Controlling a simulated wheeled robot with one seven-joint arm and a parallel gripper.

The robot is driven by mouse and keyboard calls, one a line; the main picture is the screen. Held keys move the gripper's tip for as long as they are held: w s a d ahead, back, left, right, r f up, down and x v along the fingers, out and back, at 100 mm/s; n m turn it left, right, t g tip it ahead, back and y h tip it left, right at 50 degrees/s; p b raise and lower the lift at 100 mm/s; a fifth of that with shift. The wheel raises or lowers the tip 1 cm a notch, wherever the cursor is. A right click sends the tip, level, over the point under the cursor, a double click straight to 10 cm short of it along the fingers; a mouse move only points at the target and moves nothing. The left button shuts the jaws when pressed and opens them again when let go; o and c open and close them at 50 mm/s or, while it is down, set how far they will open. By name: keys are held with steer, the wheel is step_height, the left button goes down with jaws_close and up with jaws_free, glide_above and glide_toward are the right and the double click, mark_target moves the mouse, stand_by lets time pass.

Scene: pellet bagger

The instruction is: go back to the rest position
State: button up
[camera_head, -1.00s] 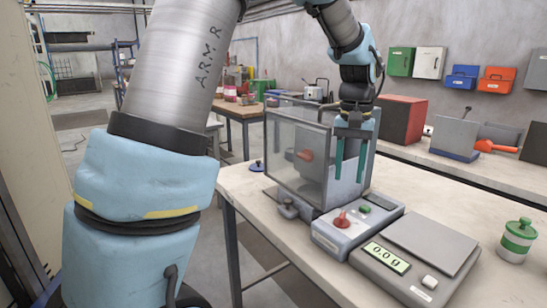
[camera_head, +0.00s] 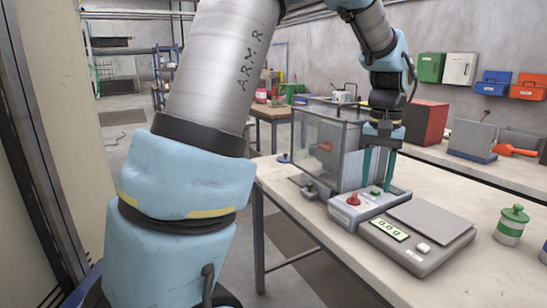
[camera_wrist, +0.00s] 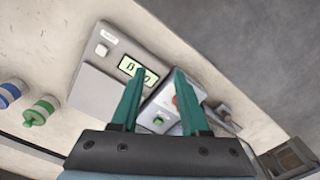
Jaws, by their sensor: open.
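My gripper (camera_head: 378,168) hangs with its two teal fingers pointing down, apart and with nothing between them. In the head view it is in front of the pellet bagger's clear-walled box (camera_head: 330,150), near the control box (camera_head: 368,205) with a red knob (camera_head: 353,198) and a green button (camera_head: 376,191). In the wrist view the fingers (camera_wrist: 158,95) spread across the view of the control box (camera_wrist: 165,108) and the scale. The fingertips look above the control box; I cannot tell the exact gap.
A scale (camera_head: 418,240) reading about 0.0 g sits right of the control box. A green-and-white jar (camera_head: 511,225) stands farther right on the table (camera_head: 290,190). A red-and-black box (camera_head: 425,122) and grey bins (camera_head: 472,138) are on the back bench. Floor at the left is open.

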steer(key=w+a+f+n, duration=0.1)
steer(key=a+f, duration=0.1)
steer(key=a, duration=0.5)
steer(key=w+a+f+n, duration=0.1)
steer(key=a+f, duration=0.1)
steer(key=a, duration=0.6)
steer(key=s+a+f+n, duration=0.1)
steer(key=s+a+f, duration=0.1)
steer(key=a, duration=0.5)
steer(key=s+a+f+n+t, duration=0.1)
steer(key=s+a+f, duration=0.1)
steer(key=s+a, duration=0.2)
steer(key=a, duration=0.3)
steer(key=shift+s+a+f+n+t, duration=0.3)
steer(key=shift+s+a+f, duration=0.05)
steer(key=shift+s, duration=0.05)
